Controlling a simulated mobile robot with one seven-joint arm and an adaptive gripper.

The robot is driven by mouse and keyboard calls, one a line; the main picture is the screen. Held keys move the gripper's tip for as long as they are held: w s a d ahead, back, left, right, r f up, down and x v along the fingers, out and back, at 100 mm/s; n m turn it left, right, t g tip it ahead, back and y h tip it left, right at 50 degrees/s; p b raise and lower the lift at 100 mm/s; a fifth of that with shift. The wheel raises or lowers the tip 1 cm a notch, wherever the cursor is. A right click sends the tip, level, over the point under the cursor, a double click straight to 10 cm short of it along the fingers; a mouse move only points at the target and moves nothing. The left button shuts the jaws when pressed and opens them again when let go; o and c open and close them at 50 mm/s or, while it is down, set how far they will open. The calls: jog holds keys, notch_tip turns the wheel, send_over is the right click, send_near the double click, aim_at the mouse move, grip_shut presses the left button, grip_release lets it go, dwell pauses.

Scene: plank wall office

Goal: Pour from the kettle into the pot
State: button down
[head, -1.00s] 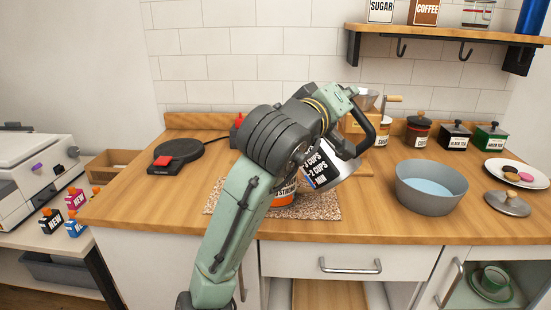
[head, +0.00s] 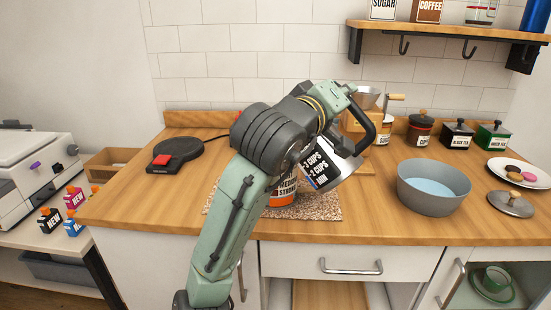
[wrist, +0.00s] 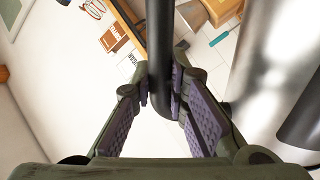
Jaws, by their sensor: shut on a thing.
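The kettle (head: 343,167) is metallic with a black handle and printed cup marks. It is held tilted above the counter, left of the pot. My gripper (head: 354,98) is shut on its handle; in the wrist view the purple-padded fingers (wrist: 163,88) close around the black handle (wrist: 160,35), with the shiny kettle body (wrist: 262,75) to the right. The grey pot (head: 432,200) stands open on the counter with pale blue inside, apart from the kettle. The kettle's spout is not clearly seen; my arm hides part of the kettle.
An orange-labelled container (head: 283,192) stands on a speckled mat (head: 318,208) below the kettle, partly hidden. A lid (head: 511,204) and a plate of sweets (head: 535,181) lie right of the pot. A black hotplate (head: 188,153) is at left. A shelf with hooks (head: 450,36) hangs above.

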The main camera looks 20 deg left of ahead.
jog(key=shift+a+r+n, duration=0.45)
jog(key=shift+a+n, duration=0.05)
dwell(1.2)
